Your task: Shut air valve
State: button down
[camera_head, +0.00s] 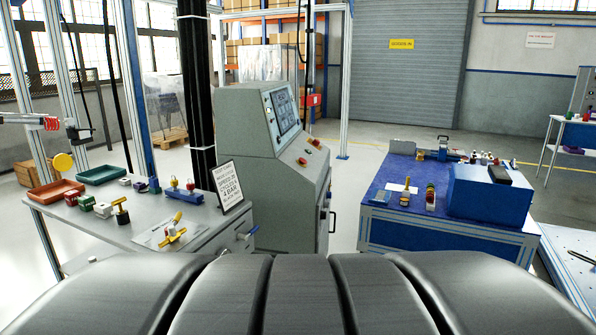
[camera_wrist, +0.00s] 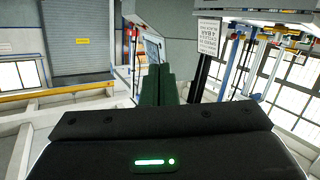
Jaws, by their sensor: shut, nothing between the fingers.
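No part is clearly labelled as the air valve.
A grey control console (camera_head: 250,130) stands just right of the left bench (camera_head: 105,232). A sign (camera_head: 228,185) stands at the bench's right end. A blue-topped table (camera_head: 385,222) with a blue box (camera_head: 490,192) is at right. Pale floor lies between console and blue table.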

aim_at(171, 230)
jog(key=z, duration=0.15)
jog(key=i+j, duration=0.35)
jog(key=i, duration=0.2)
jog(key=i+j+u, duration=0.1)
jog(key=i+j, duration=0.2)
jog(key=i, duration=0.2)
